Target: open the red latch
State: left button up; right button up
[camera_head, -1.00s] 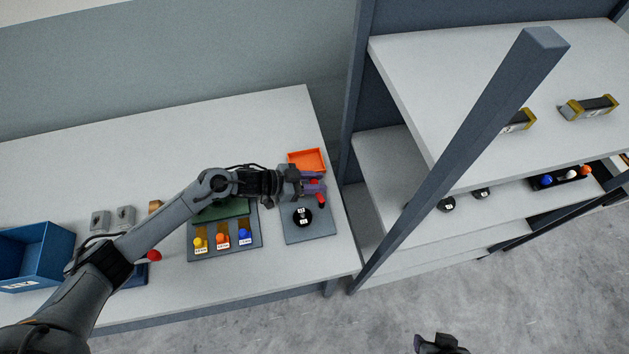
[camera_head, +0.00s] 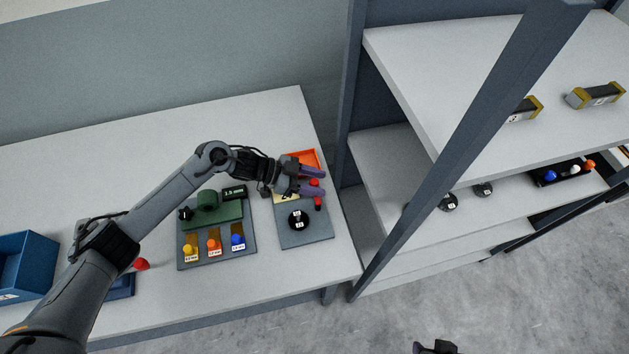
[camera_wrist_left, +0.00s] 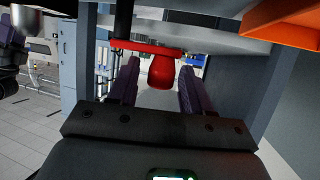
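The red latch shows in the left wrist view as a red bar with a rounded red knob (camera_wrist_left: 161,72), beside a dark post. In the head view its red part (camera_head: 314,182) shows at the fingers, above the grey panel (camera_head: 313,232). A second red piece with a black end (camera_head: 318,203) lies just below it; I cannot tell whether they are one part. My left gripper (camera_head: 318,181) is open, its purple fingers on either side of the knob, with gaps visible in the wrist view. A dark part of my right gripper (camera_head: 437,347) shows at the bottom edge; its fingers are unclear.
A black dial (camera_head: 298,220) sits on the grey panel. An orange tray (camera_head: 303,157) lies behind the gripper. A board with yellow, orange and blue knobs (camera_head: 217,257) is to the left. A slanted dark post (camera_head: 470,150) and shelves (camera_head: 400,180) stand right.

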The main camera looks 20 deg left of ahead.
dwell(0.3)
pick_arm(q)
jog(key=shift+a+r, duration=0.15)
jog(key=shift+a, duration=0.1)
jog(key=v, duration=1)
jog(key=shift+s, duration=0.15)
jog(key=shift+r, duration=0.1)
